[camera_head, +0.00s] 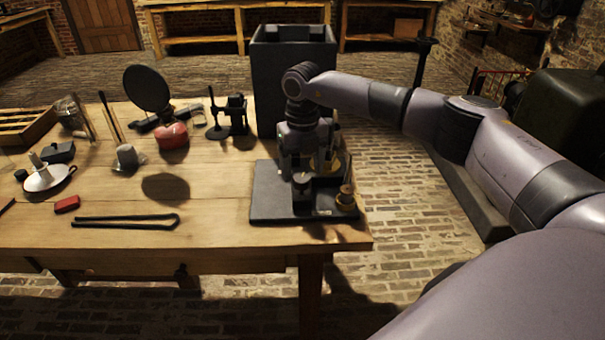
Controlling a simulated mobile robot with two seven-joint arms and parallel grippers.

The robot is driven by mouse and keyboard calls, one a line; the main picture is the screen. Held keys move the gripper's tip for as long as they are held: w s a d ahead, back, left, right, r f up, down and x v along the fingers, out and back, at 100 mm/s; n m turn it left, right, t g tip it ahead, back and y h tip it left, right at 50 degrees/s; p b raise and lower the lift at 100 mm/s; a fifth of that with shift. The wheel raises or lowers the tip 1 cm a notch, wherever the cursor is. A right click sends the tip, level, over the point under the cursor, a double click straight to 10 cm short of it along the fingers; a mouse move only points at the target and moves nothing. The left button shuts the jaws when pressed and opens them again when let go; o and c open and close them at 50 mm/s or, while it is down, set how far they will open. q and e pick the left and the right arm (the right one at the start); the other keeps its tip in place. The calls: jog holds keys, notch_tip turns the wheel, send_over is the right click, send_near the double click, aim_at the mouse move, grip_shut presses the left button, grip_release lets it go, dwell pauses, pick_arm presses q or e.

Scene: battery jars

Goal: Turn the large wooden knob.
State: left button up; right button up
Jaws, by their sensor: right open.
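A dark flat base (268,200) lies at the right front corner of the table. A darker upright piece with a round top (303,181) stands on the base left of that knob. I cannot tell for sure which is the large wooden knob. My right gripper (301,168) points down over the base, open, its fingers close to the dark round-topped piece. I cannot tell if they touch it. The gripper hides part of the apparatus behind it. My left gripper is out of view.
A tall dark box (285,75) stands behind the base. Black tongs (125,220), a red block (67,204), a dark disc on a stand (147,90) and a white dish (48,178) lie to the left. The wooden table (215,205) has bare room left of the base.

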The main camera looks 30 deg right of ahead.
aim_at(303, 178)
jog(key=shift+r, duration=2.3)
